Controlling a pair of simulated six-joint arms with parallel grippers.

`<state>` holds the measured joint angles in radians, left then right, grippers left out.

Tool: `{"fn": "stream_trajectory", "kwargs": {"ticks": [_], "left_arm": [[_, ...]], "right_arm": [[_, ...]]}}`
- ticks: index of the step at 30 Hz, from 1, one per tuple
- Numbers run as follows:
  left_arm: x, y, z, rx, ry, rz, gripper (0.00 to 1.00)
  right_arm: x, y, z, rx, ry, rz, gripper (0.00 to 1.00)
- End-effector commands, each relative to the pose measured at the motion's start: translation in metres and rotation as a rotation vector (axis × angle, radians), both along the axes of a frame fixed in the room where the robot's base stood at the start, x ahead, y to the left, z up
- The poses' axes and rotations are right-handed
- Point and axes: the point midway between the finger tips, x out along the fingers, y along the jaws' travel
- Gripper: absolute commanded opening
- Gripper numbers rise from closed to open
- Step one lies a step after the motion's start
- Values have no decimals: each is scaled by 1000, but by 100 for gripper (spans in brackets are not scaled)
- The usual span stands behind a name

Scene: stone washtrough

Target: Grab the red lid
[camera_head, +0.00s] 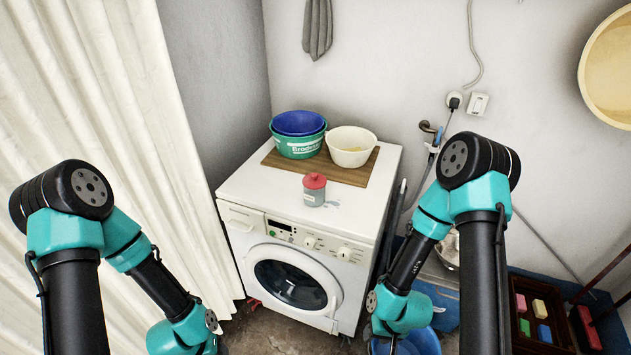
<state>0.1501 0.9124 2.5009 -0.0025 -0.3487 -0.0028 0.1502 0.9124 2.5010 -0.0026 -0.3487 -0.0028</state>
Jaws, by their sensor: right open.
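The red lid (315,181) sits on a small grey canister (314,197), which stands upright near the front of the white washing machine's top (262,190). My right gripper (392,345) is open at the bottom edge of the picture, mostly cut off. It is low, to the right of the machine's front and well below the lid. My left arm comes down at the lower left, in front of the curtain, and its gripper fingers are not visible. Neither arm touches the lid.
Behind the canister, a wooden board (348,174) holds a green basin (298,147) with a blue bowl (299,123) in it and a cream bowl (351,147). A curtain (105,110) hangs left. A blue tub (420,342) and a crate (541,312) stand lower right.

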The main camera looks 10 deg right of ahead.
Motion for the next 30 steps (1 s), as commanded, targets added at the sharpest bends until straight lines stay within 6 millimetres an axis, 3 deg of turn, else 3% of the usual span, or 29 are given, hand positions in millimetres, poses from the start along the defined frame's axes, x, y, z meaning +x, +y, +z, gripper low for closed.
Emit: {"fn": "stream_trajectory", "kwargs": {"ticks": [3, 20, 30], "left_arm": [[0, 0, 0, 0, 0, 0, 44], [0, 0, 0, 0, 0, 0, 98], [4, 1, 1, 2, 2, -7, 100]], "right_arm": [[0, 0, 0, 0, 0, 0, 43], [0, 0, 0, 0, 0, 0, 43], [0, 0, 0, 0, 0, 0, 43]]}}
